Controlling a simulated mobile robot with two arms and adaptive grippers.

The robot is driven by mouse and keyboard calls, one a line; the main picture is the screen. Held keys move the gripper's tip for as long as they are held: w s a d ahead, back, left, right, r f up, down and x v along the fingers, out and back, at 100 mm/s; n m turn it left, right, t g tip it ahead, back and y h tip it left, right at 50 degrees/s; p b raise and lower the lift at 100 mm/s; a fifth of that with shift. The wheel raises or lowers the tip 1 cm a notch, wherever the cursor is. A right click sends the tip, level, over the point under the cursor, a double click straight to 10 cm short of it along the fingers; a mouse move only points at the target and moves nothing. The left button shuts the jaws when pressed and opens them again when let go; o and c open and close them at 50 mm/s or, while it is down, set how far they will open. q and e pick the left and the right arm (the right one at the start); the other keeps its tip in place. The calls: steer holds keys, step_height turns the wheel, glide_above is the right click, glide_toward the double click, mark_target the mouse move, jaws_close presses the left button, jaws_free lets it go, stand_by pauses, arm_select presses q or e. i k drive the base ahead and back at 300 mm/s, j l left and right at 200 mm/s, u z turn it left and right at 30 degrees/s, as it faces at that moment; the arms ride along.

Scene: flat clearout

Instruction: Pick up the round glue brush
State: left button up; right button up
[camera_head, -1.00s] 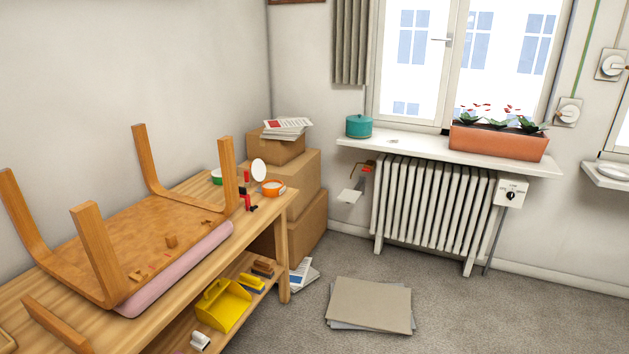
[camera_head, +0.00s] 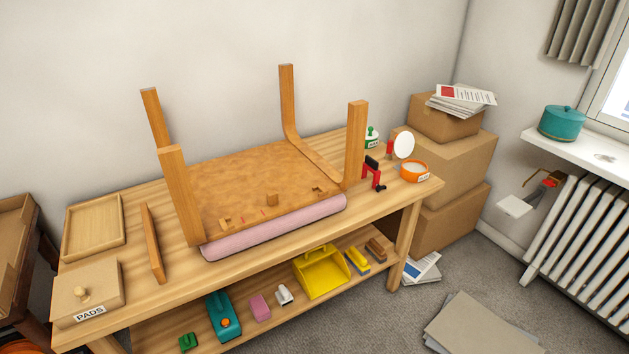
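I cannot make out a round glue brush for certain. At the right end of the wooden workbench (camera_head: 245,268) stand an orange tub (camera_head: 415,172) with pale contents and a green-and-white pot (camera_head: 371,139) with a label and a dark knob or stub on top. A white round disc (camera_head: 404,145) stands upright between them, with a small red piece beside it. A red and black clamp-like tool (camera_head: 373,173) is in front of the disc. Neither of my grippers is in view.
An upturned stool or chair (camera_head: 255,185) with upright wooden legs covers the bench middle. A tray (camera_head: 94,229) and a PADS box (camera_head: 88,290) are at left. The lower shelf holds a yellow dustpan (camera_head: 321,273) and small items. Cardboard boxes (camera_head: 445,150) stand right; flat sheets (camera_head: 480,328) lie on the floor.

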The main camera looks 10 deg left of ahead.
mark_target(388, 153)
steer(key=i+l+u, duration=0.15)
steer(key=u, duration=0.2)
steer(key=i+l+u, duration=0.15)
steer(key=u, duration=0.2)
steer(key=i+l+u, duration=0.15)
steer(key=u, duration=0.2)
steer(key=l, duration=0.1)
